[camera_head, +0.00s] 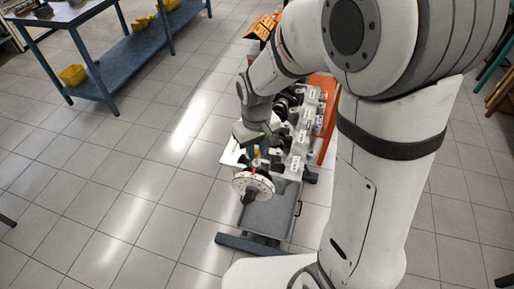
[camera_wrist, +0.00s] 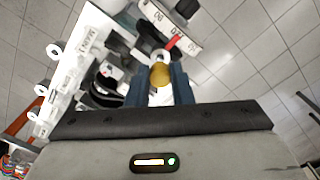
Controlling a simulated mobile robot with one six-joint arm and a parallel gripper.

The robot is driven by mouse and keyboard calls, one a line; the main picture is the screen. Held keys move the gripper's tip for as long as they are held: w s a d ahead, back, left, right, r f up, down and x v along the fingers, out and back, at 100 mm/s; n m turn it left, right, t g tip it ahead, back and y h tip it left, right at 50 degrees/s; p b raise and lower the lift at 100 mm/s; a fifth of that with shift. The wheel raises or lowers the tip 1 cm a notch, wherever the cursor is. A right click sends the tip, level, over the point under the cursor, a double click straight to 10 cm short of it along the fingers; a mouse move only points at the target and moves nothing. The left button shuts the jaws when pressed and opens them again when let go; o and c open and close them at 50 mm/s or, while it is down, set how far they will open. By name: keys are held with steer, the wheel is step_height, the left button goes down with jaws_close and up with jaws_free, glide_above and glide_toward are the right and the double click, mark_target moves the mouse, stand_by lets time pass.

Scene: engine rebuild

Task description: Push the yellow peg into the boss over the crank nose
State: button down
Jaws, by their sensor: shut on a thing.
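The yellow peg (camera_wrist: 160,75) is between the two dark fingers of my gripper (camera_wrist: 160,82) in the wrist view, seen end-on. In the head view the peg (camera_head: 257,152) is a small yellow spot under my gripper (camera_head: 256,146), above and behind the dial wheel. My gripper is shut on the peg. The white dial wheel (camera_head: 243,184) stands upright at the front end of the engine, with a red pointer (camera_wrist: 173,41) near its top. The boss is not clear in either view. I cannot tell whether the peg touches it.
A blue workbench (camera_head: 130,50) with yellow bins stands at the upper left. The tiled floor between is clear.

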steer(key=shift+f+b, duration=1.3)
steer(key=shift+f, duration=0.4)
stand_by(0.5)
steer(key=c, duration=1.5)
jaws_free()
steer(key=shift+r, duration=0.2)
steer(key=shift+r+p, duration=1.1)
steer(key=shift+r, duration=0.2)
steer(key=o, duration=0.5)
steer(key=shift+o, duration=0.2)
steer(key=shift+r, duration=0.1)
step_height(320, 180, up, 8)
steer(key=shift+f+b, duration=0.2)
steer(key=shift+b, duration=0.15)
